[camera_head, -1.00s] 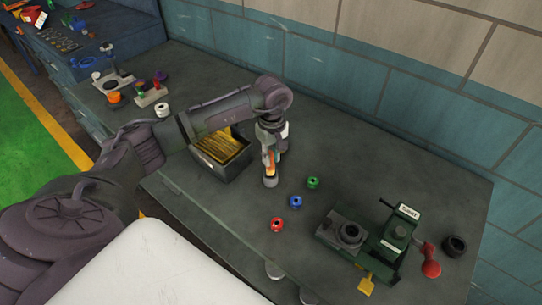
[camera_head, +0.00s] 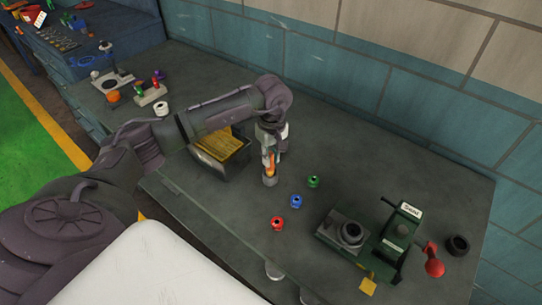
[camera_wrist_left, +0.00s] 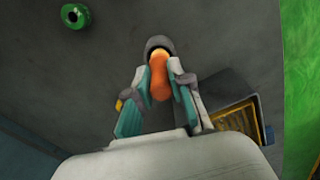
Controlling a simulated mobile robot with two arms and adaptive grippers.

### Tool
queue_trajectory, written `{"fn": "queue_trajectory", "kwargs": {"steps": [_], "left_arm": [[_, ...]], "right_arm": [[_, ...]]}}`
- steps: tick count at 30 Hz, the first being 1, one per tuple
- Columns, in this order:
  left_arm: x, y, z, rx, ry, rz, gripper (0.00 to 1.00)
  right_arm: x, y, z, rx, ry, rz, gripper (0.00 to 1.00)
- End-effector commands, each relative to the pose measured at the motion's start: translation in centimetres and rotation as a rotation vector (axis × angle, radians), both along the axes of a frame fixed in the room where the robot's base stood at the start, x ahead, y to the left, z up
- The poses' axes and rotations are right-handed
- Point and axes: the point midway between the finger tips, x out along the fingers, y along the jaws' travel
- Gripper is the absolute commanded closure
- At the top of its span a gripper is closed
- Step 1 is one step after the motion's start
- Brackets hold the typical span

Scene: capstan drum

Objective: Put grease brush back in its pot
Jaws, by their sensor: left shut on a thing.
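The grease brush shows as an orange handle (camera_wrist_left: 159,78) between the fingers of my left gripper (camera_wrist_left: 160,74) in the wrist view. The left gripper (camera_head: 268,158) is shut on it and points down over the bench. A small grey pot (camera_head: 270,181) is directly below the fingers; its dark rim shows beyond the handle in the wrist view (camera_wrist_left: 158,42). The brush's lower end lies at the pot mouth, and its bristles are hidden. I cannot tell how deep it sits. My right gripper is not in view.
A dark bin of yellowish pieces (camera_head: 233,171) stands left of the pot. Green (camera_head: 313,182), blue (camera_head: 296,201) and red (camera_head: 277,223) spools lie to its right. A green fixture (camera_head: 385,240) with a red knob stands farther right. Bench space around the spools is clear.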

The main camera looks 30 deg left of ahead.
Motion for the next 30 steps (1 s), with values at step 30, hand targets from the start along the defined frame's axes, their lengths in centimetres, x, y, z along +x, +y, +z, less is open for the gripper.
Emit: {"fn": "queue_trajectory", "kwargs": {"steps": [30], "left_arm": [[-0.01, -0.02, -0.24, 0.0, 0.0, 0.0, 1.0]], "right_arm": [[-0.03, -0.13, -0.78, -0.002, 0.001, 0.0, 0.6]]}}
